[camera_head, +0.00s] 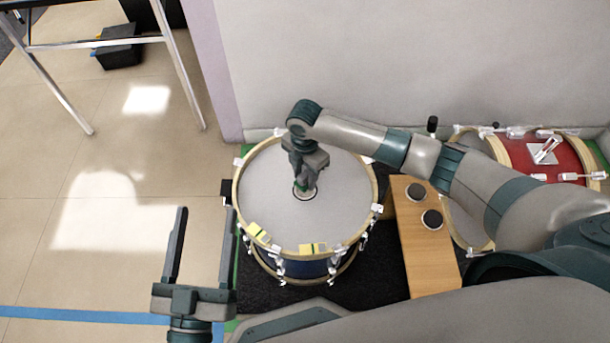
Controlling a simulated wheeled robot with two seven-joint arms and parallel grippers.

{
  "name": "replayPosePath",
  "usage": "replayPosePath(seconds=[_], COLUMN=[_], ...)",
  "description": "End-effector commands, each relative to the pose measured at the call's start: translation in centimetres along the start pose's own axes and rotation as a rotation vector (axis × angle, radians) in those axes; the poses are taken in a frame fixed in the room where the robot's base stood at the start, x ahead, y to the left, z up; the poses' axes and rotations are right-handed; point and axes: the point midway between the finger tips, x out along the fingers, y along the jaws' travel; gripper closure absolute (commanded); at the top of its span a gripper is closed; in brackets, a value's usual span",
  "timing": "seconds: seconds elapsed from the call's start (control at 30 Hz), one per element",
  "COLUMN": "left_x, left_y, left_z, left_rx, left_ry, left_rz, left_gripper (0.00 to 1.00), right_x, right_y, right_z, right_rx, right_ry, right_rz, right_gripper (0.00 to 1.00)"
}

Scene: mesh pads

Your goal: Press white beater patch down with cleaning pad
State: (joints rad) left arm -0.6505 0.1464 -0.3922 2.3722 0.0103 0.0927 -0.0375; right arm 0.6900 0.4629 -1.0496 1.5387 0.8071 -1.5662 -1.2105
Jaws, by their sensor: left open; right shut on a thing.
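A drum (265,185) with a pale grey head and a cream hoop stands upright near the middle of the head view. The white beater patch (304,198) shows as a small pale round with a dark edge near the middle of the drumhead, mostly covered by my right gripper. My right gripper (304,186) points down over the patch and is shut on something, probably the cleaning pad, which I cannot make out. Whether it touches the patch I cannot tell. My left gripper (204,212) is open and empty over the floor left of the drum.
Two yellow-and-dark pieces (258,232) (312,249) sit on the drum's near rim. A wooden board (425,255) with two dark round pads (432,219) lies right of the drum.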

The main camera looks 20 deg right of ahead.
Motion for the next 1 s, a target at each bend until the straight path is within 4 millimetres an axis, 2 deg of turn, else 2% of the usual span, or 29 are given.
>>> replayPosePath(seconds=[0.4, 1.0], left_x=[-0.3, -0.4], left_y=[0.6, 0.7], left_z=[-2.0, -2.3], left_rx=[0.003, 0.002], left_ry=[0.111, 0.126], left_rz=[0.009, 0.011], left_gripper=[0.38, 0.38], right_x=[1.9, 2.2], right_y=[0.0, 0.0], right_z=[0.0, 0.0], right_rx=[0.001, 0.000], right_ry=[0.001, 0.001], right_rz=[-0.001, 0.000], right_gripper=[0.87, 0.87])
